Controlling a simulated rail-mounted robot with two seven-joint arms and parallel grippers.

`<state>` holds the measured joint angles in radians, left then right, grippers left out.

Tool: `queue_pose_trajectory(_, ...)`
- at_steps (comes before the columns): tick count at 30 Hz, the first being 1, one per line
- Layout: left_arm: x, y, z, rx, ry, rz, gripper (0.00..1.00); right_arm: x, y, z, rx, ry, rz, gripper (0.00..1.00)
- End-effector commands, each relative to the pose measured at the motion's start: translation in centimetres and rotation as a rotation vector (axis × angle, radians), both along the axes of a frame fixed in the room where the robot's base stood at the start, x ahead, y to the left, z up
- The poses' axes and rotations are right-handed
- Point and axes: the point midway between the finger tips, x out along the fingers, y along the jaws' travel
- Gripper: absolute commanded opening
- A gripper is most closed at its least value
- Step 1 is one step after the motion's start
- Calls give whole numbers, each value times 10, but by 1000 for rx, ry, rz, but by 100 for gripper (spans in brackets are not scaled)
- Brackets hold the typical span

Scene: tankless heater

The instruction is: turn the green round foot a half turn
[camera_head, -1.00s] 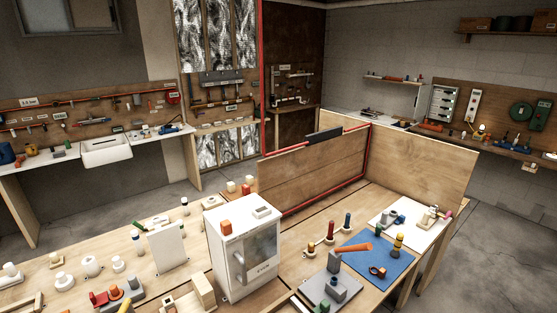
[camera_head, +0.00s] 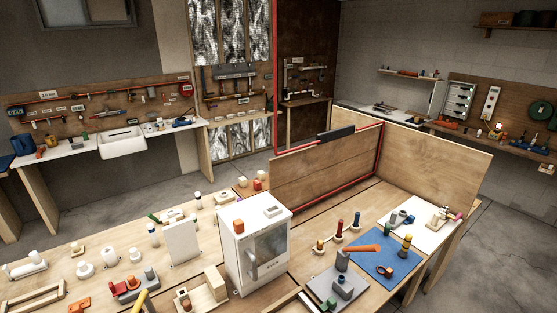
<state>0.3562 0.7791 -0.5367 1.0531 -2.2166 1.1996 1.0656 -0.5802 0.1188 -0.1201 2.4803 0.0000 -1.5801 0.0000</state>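I cannot make out a green round foot in the head view. A white box-shaped unit (camera_head: 240,262) with a dark front window and a grey handle stands on the wooden bench, and its underside is hidden. A small green stick-like piece (camera_head: 154,219) lies behind a white upright panel (camera_head: 183,242), too small to identify. Neither of my grippers is in view.
A blue mat (camera_head: 388,265) and a grey plate with an orange-handled fitting (camera_head: 338,285) lie right of the white unit. Several small white, red and yellow parts crowd the left bench. A wooden partition (camera_head: 325,168) rises behind the unit.

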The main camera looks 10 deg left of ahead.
Motion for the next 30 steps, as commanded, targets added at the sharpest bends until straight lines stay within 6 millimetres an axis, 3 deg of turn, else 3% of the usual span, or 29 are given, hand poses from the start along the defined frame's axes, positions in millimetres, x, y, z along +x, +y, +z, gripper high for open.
queue_pose_trajectory(25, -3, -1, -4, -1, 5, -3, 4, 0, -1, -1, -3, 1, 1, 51)
queue_pose_trajectory(26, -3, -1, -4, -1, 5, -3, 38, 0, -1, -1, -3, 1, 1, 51)
queue_pose_trajectory(30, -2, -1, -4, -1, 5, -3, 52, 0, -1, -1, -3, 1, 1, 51)
